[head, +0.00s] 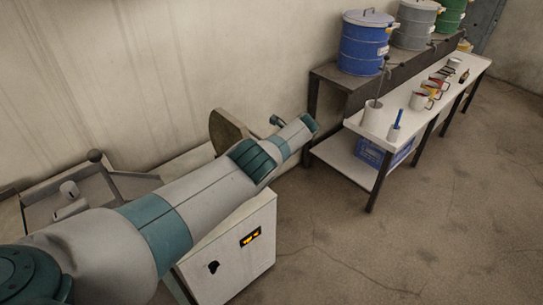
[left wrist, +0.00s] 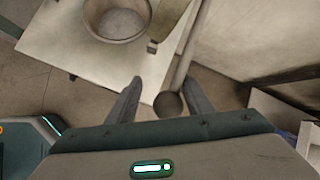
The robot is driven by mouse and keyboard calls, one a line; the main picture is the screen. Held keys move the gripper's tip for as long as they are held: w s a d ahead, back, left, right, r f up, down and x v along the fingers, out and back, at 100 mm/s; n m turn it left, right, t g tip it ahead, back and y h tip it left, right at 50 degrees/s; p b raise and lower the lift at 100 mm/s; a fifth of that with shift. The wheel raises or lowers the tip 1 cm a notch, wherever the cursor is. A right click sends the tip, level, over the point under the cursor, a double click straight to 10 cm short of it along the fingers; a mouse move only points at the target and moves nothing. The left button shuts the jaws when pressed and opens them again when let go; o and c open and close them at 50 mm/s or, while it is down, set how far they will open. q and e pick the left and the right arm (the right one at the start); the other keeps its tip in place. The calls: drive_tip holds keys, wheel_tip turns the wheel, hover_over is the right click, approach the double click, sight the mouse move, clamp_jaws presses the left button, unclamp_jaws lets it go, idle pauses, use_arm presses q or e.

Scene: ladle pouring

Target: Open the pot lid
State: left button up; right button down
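The round brown pot lid (head: 230,132) stands tilted up above the white cabinet in the head view, partly behind my left arm. A rod with a dark ball knob (left wrist: 168,104) runs down between the fingers of my left gripper (left wrist: 162,80). The fingers are apart, with a gap beside the knob. In the head view my left arm hides the pot. My right gripper is in neither view.
The white cabinet (head: 262,225) stands under my left arm. A second unit with a ball-ended lever (head: 95,156) is at the left. A bench (head: 350,165) with cups stands at the right, with blue (head: 363,45), grey and green drums behind. The floor between is clear.

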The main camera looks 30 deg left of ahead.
use_arm(q)
drive_tip(key=p+v, duration=0.2)
drive_tip(key=v, duration=1.5)
drive_tip(key=shift+d, duration=0.25)
drive_tip(key=shift+r, duration=0.1)
